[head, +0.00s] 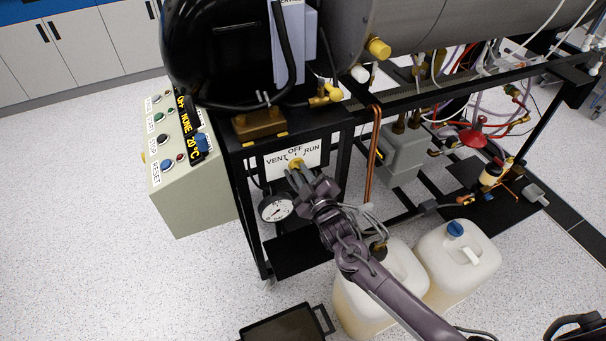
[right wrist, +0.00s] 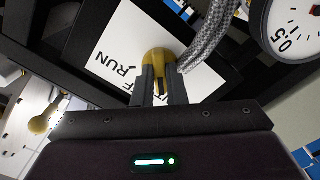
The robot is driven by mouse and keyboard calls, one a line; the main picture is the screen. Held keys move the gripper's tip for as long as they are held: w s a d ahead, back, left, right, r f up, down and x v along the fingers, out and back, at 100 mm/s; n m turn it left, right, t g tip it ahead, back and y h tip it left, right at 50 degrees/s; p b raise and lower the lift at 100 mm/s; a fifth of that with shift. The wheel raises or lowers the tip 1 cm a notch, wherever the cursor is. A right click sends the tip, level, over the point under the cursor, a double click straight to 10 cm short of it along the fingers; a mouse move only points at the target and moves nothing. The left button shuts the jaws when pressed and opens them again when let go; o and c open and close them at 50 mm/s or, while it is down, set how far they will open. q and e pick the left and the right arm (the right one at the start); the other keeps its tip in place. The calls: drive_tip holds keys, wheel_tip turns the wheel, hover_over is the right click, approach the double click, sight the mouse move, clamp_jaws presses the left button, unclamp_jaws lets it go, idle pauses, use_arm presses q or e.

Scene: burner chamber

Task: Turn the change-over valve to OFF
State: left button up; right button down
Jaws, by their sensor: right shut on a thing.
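The change-over valve's yellow handle (head: 296,162) sits on a white label plate (head: 312,155) marked VENT, OFF and RUN, on the front of the black frame. My right gripper (head: 298,172) is at the handle. In the right wrist view, the two fingers of my right gripper (right wrist: 158,88) are shut on the yellow handle (right wrist: 158,62). RUN and part of OFF can be read on the label plate (right wrist: 125,60) there. My fingers cover part of the handle, so I cannot tell exactly which mark it points to. My left gripper is not clearly in view.
A round gauge (head: 276,208) is just below left of the valve, and a braided hose (right wrist: 208,38) runs close to my fingers. A control box (head: 190,180) stands left. Two jerrycans (head: 458,262) and a black tray (head: 285,327) are on the floor. Floor at left is clear.

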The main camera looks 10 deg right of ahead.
use_arm(q)
drive_tip(key=shift+s, duration=0.1)
use_arm(e)
drive_tip(key=shift+m, duration=1.3)
drive_tip(key=shift+m+p, duration=0.45)
drive_tip(key=shift+m, duration=0.75)
drive_tip(key=shift+a+m+p, duration=0.1)
drive_tip(key=shift+m+p, duration=0.2)
drive_tip(key=shift+m, duration=1.4)
use_arm(q)
drive_tip(key=s, duration=0.2)
drive_tip(key=shift+s+a, duration=0.35)
drive_tip(key=shift+a, duration=0.05)
drive_tip(key=shift+s, duration=0.15)
drive_tip(key=shift+s+f, duration=0.1)
drive_tip(key=shift+s, duration=0.2)
use_arm(e)
drive_tip(key=shift+f, duration=0.1)
